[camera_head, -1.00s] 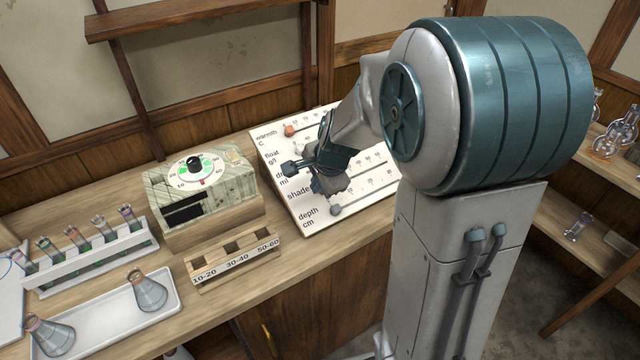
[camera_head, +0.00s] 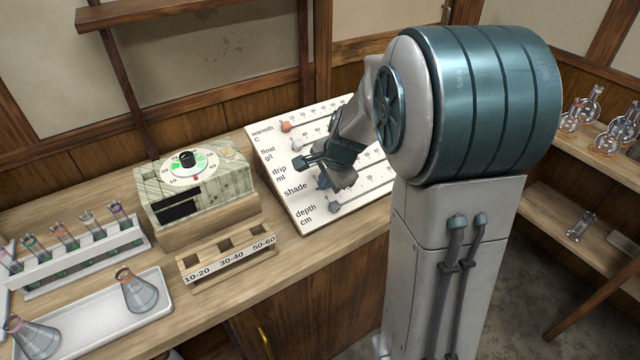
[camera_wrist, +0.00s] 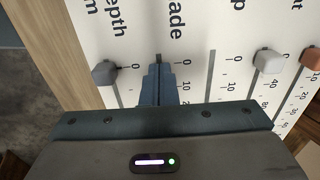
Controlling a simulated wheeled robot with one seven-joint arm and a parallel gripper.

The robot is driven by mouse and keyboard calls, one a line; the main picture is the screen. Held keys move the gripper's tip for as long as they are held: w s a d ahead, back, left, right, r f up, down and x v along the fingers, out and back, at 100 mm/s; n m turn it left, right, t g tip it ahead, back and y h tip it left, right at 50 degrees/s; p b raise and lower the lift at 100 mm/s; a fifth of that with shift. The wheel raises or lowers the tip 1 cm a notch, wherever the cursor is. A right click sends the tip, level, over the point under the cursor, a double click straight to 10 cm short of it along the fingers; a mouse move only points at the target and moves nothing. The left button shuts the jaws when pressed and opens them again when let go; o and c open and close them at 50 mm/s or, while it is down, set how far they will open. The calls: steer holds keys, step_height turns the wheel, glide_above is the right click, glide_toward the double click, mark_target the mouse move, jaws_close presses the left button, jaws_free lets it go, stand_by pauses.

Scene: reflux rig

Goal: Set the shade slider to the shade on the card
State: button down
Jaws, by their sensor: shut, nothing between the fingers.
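The white slider board (camera_head: 290,205) leans on the bench with rows marked warmth, float, drip, shade and depth. My gripper (camera_wrist: 158,68) is shut and empty, its fingertips low over the zero end of the shade slot (camera_wrist: 158,57). The fingers cover part of that slot, and I cannot make out the shade knob or whether they touch it. The grey depth knob (camera_wrist: 104,72) is left of the fingers in the wrist view and also shows in the head view (camera_head: 334,207). I cannot identify the card in either view.
The white float knob (camera_wrist: 268,60) and orange warmth knob (camera_wrist: 312,59) stand to the right in the wrist view. A dial box (camera_head: 195,190), a wooden block with labelled slots (camera_head: 230,262), a test-tube rack (camera_head: 85,255) and a flask tray (camera_head: 95,325) are left of the board.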

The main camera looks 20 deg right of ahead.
steer(key=shift+w+d+b, duration=0.3)
steer(key=shift+w+d, duration=0.1)
steer(key=shift+d, duration=0.8)
steer(key=shift+w+d+b, duration=0.35)
steer(key=shift+d, duration=0.8)
steer(key=shift+w+d+b, duration=0.3)
steer(key=shift+w+d, duration=0.1)
steer(key=shift+d, duration=0.8)
steer(key=p+v, duration=0.4)
steer(key=v, duration=0.2)
steer(key=shift+s+a, duration=0.2)
steer(key=shift+a, duration=0.3)
stand_by(1.6)
